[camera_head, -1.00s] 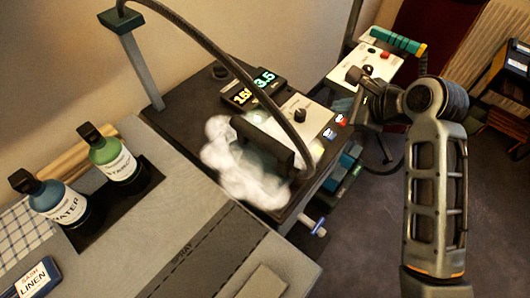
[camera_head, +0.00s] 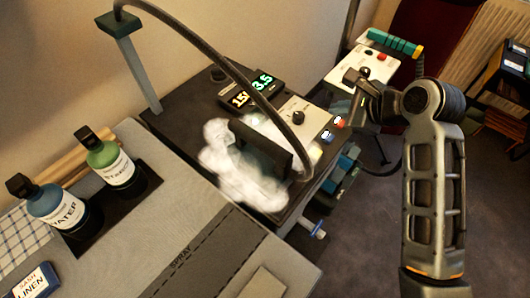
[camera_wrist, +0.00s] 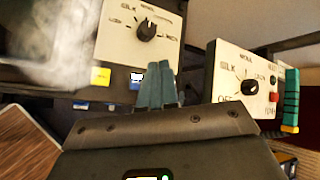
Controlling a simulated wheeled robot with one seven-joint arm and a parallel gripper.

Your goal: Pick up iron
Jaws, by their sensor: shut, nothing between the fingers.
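The iron (camera_head: 262,150) shows in the head view as a dark handle-like body on the dark station. White steam surrounds it and hides its lower part. A dark hose arches from a post down to its right side. In the wrist view, my gripper (camera_wrist: 155,85) has its two grey fingers together, with nothing between them. It is in front of the white control panel with a knob. The iron is not clearly seen there; only white steam (camera_wrist: 45,40) shows at upper left. My gripper is apart from the iron.
A post (camera_head: 135,70) carries the hose. Blue and green bottles (camera_head: 115,165) stand in a dark tray at left on the grey board (camera_head: 215,235). Another white control box (camera_head: 360,62) with a teal handle (camera_head: 395,42) stands at back right. Open floor lies at right.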

